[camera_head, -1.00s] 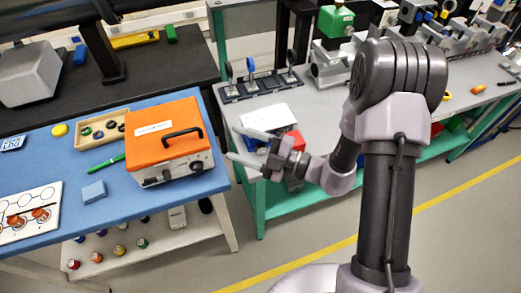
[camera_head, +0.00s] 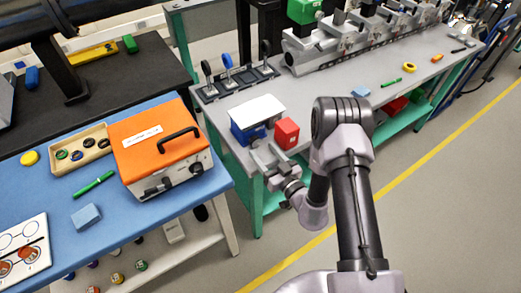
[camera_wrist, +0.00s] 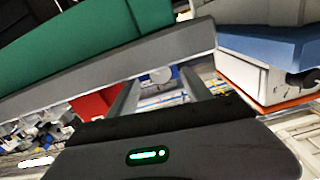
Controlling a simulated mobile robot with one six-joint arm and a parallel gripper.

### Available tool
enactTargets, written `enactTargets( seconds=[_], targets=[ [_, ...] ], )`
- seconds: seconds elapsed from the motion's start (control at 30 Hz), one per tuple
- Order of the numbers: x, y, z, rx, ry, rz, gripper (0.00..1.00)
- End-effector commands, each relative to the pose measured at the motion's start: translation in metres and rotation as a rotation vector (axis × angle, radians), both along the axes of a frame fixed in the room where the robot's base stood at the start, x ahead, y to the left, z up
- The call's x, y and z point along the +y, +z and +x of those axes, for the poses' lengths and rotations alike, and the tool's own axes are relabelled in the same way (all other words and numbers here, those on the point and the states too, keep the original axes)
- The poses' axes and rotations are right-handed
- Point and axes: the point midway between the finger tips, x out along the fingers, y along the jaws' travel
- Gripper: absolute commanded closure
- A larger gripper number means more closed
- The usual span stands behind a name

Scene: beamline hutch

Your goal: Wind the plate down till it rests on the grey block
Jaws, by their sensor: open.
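A flat white plate (camera_head: 257,111) lies level over a blue body (camera_head: 246,136) on the near end of the grey bench. A red block (camera_head: 287,133) stands to its right; it also shows in the wrist view (camera_wrist: 93,103). I cannot make out the grey block in the head view. My gripper (camera_head: 264,157) is open at the bench's front edge, just in front of the blue body and red block. In the wrist view, a small round grey part (camera_wrist: 161,75) shows between my fingers, and no contact is clear.
The grey bench (camera_head: 338,92) carries several post-mounted optics and a long rail behind the plate. Left is a blue table (camera_head: 140,222) with an orange-topped box (camera_head: 158,138). The bench's front edge lies close to my gripper. The floor at right is clear.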

Motion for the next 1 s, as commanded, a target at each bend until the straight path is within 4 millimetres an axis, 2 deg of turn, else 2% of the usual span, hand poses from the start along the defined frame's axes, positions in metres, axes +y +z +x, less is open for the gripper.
enactTargets(
  seconds=[0.2, 0.47, 0.5, 0.8, 0.9, 1.0],
  targets=[
    [0.013, 0.0, 0.02, -0.001, 0.0, -0.002, 0.42],
    [0.015, 0.0, 0.023, 0.0, 0.0, -0.001, 0.42],
    [0.015, 0.0, 0.023, 0.0, 0.0, -0.002, 0.44],
    [0.015, 0.0, 0.022, 0.0, 0.0, -0.002, 1.0],
    [0.015, 0.001, 0.022, -0.015, 0.0, -0.025, 1.0],
    [0.014, 0.003, 0.022, -0.089, 0.0, -0.135, 1.0]
  ],
)
